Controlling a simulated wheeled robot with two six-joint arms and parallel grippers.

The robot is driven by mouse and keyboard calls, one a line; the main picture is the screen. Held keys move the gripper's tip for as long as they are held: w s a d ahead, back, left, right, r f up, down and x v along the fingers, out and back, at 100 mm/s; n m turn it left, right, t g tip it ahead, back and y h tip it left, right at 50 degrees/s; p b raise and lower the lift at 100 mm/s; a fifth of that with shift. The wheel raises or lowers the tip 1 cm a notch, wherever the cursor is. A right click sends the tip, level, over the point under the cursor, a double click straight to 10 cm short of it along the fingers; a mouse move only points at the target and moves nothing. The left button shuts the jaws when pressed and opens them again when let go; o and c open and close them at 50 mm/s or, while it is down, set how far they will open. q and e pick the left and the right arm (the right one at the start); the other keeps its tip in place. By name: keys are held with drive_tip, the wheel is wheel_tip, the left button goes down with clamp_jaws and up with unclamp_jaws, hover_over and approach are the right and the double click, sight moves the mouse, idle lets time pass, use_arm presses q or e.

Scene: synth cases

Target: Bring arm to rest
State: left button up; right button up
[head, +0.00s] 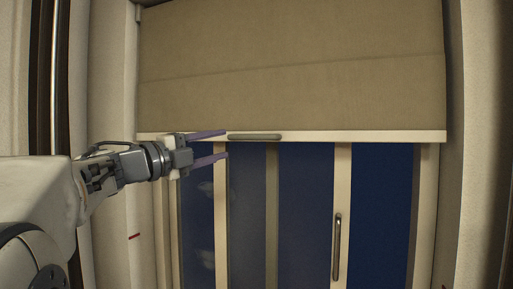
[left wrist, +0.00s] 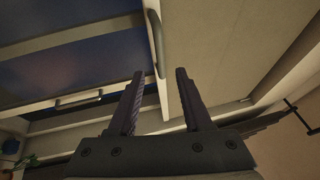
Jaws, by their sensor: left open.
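My left gripper (head: 226,145) reaches in from the left, its two purple-grey fingers apart and nothing between them. In the head view its tips appear just left of a horizontal handle (head: 254,137) on the pale bottom rail (head: 380,136) of a beige blind. The gripper also shows in the left wrist view (left wrist: 158,73), open, with a curved handle (left wrist: 157,42) beyond the tips. No contact with the handle can be made out. My right gripper is in neither view.
The beige blind (head: 290,65) covers the upper part of a framed window. Dark blue glass (head: 382,215) shows below it. A vertical handle (head: 337,247) sits on the frame at the lower right. Pale walls stand on both sides.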

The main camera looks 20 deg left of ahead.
use_arm(q)
drive_tip(key=w+d+f+n+t+y+b, duration=0.1)
drive_tip(key=w+d+f+n+y, duration=0.2)
drive_tip(key=f+n, duration=0.2)
drive_tip(key=w+d+f+n+y+b, duration=0.2)
drive_tip(key=w+d+f+n, duration=0.1)
drive_tip(key=f+n, duration=0.15)
drive_tip(key=s+d+f+n+g+y+b, duration=0.1)
drive_tip(key=s+d+f+n+g, duration=0.2)
drive_tip(key=f, duration=0.6)
drive_tip(key=d+f+n+g+y, duration=0.1)
drive_tip(key=d+f+n+g, duration=0.3)
drive_tip(key=f, duration=0.6)
drive_tip(key=s+d+f+g+b, duration=0.1)
drive_tip(key=s+d+f+g, duration=0.2)
drive_tip(key=s+f, duration=0.5)
drive_tip(key=s+d+f+g+b, duration=0.1)
drive_tip(key=s+d+f+g, duration=0.2)
drive_tip(key=s+f+g, duration=0.2)
drive_tip(key=s+d+f+g+b, duration=0.1)
drive_tip(key=s+d+f+g, duration=0.2)
drive_tip(key=s+f, duration=0.7)
drive_tip(key=s+g, duration=0.1)
drive_tip(key=s, duration=0.6)
drive_tip(key=shift+s+d+f, duration=0.2)
drive_tip(key=shift+s+f, duration=0.05)
drive_tip(key=shift+f, duration=0.15)
